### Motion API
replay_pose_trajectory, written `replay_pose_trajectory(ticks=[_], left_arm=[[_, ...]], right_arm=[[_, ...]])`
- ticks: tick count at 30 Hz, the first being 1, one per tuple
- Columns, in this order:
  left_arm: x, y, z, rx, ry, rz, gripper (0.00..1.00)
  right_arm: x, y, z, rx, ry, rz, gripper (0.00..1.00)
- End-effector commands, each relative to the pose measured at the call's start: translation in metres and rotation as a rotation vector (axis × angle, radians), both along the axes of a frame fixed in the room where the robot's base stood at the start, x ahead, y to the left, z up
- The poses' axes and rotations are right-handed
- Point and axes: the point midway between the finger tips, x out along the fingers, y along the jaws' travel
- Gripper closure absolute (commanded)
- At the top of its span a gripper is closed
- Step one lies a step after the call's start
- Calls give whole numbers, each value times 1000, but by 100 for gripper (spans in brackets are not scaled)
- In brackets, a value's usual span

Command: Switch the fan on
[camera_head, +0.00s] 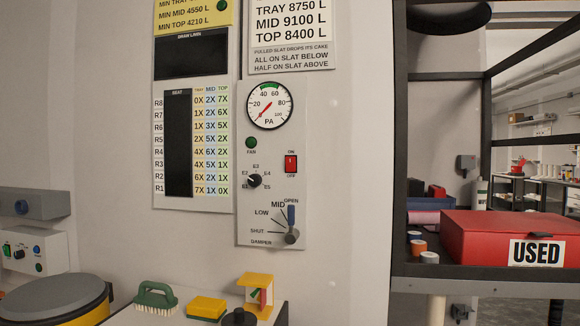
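The fan's control panel (271,210) is a light grey plate on the wall. Its red rocker switch (291,164) is marked ON above and OFF below; which side is pressed is too small to tell. The green FAN lamp (251,142) looks dark. The round PA gauge (269,106) has its red needle pointing low left. A black selector knob (254,180) sits among E marks. The damper lever (291,216) points up at OPEN. Neither of my grippers is in view.
Below are a green brush (155,297), a yellow sponge (206,308) and a yellow holder (256,292) on a bench. At right, a dark shelf holds a red box (510,232) labelled USED. Charts (193,143) hang left of the panel. The space before the panel looks clear.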

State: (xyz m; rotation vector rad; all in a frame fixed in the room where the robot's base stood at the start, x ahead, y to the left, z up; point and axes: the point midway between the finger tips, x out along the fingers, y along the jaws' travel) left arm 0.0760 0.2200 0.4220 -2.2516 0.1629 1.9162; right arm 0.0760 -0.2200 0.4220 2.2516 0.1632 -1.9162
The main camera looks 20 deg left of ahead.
Motion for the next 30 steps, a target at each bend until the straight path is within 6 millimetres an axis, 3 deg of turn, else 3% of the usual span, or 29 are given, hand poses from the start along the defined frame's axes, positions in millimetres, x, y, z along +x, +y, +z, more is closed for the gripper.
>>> replay_pose_trajectory(ticks=[1,14,30], left_arm=[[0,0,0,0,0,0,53],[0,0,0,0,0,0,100],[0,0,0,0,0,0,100]], right_arm=[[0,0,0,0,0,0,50],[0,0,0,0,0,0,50],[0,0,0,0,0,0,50]])
